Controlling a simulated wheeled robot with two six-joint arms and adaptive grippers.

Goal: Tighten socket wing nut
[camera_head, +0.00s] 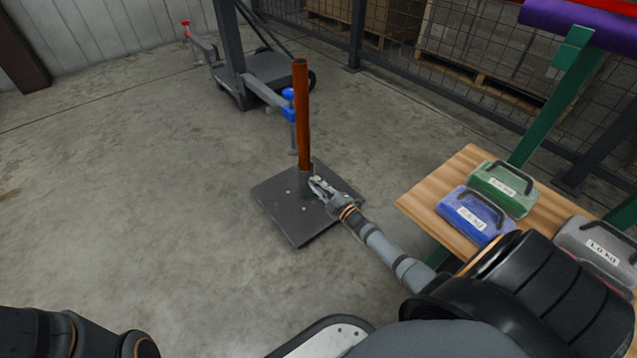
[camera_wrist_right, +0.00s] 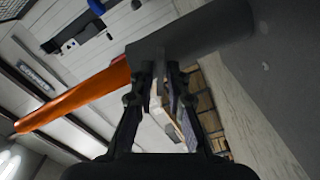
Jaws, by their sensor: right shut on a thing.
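A rust-orange post (camera_head: 301,110) stands upright in a short dark socket (camera_head: 304,181) on a square dark base plate (camera_head: 282,208) on the floor. My right gripper (camera_head: 317,184) reaches in from the right and is shut at the side of the socket. The wing nut is small and mostly hidden between the fingertips. In the right wrist view the fingers (camera_wrist_right: 160,72) meet at the grey socket (camera_wrist_right: 195,32), with the orange post (camera_wrist_right: 75,97) running off to the left. My left gripper is out of view; only part of my left arm shows at lower left.
A wooden-topped table (camera_head: 440,205) at right holds a green case (camera_head: 500,185), a blue case (camera_head: 472,213) and a grey case (camera_head: 595,245). A wheeled stand (camera_head: 262,78) with a blue clamp (camera_head: 290,105) is behind the post. The floor at left is clear.

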